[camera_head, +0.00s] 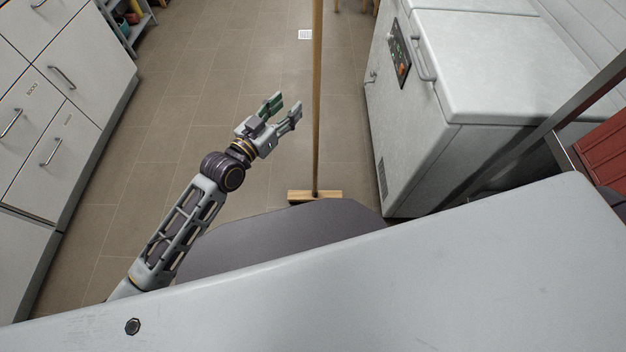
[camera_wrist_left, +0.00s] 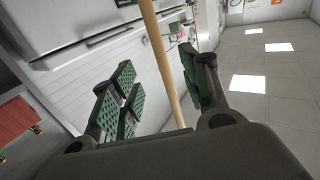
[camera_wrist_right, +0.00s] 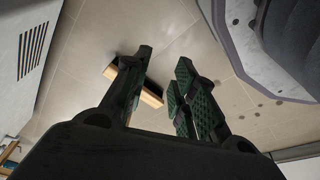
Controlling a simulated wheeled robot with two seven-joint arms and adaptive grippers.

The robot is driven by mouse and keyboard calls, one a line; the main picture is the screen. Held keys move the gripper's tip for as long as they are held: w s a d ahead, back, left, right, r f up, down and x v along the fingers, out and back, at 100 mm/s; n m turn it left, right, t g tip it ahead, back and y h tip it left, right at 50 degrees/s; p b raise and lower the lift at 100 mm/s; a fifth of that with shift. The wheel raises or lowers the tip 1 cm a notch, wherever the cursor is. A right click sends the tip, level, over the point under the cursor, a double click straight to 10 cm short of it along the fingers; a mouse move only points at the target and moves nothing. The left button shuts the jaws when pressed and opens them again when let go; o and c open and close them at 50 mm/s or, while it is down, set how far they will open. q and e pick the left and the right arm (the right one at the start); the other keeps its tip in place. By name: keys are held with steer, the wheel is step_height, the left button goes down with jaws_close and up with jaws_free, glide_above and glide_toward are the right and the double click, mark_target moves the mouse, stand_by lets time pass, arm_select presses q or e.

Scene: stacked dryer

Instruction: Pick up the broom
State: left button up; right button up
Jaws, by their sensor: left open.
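The broom (camera_head: 317,90) stands upright in the head view, with a long wooden handle and a wooden head on the floor; the handle's top is cut off by the frame. My left gripper (camera_head: 285,108) is open and empty, just left of the handle in the picture. In the left wrist view the broom handle (camera_wrist_left: 163,65) runs through the gap between the fingers of my left gripper (camera_wrist_left: 160,65), touching neither. My right gripper (camera_wrist_right: 165,60) shows only in its own wrist view, open and empty. The broom head (camera_wrist_right: 150,97) is partly hidden behind one of its fingers.
A white chest-like appliance (camera_head: 430,150) with a control panel stands to the right of the broom. White drawer cabinets (camera_head: 60,110) line the left side. A shelf (camera_head: 128,25) with items is at the back left. The tiled floor (camera_head: 230,60) between them is clear.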

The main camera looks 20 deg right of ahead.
arm_select(q)
steer(key=shift+w+d+r, duration=0.1)
steer(key=shift+w+r, duration=0.15)
steer(key=shift+r, duration=0.05)
arm_select(e)
steer(key=shift+s+f, duration=0.1)
steer(key=shift+s, duration=0.3)
arm_select(q)
steer(key=x, duration=0.8)
steer(key=shift+d+b, duration=0.2)
steer(key=shift+b, duration=0.25)
arm_select(e)
steer(key=shift+a+r+g, duration=0.15)
steer(key=shift+a+r, duration=0.1)
steer(key=shift+r, duration=0.4)
steer(key=shift+a+r+g, duration=0.15)
steer(key=shift+a+r, duration=0.1)
steer(key=shift+r, duration=0.35)
arm_select(q)
steer(key=shift+w, duration=0.15)
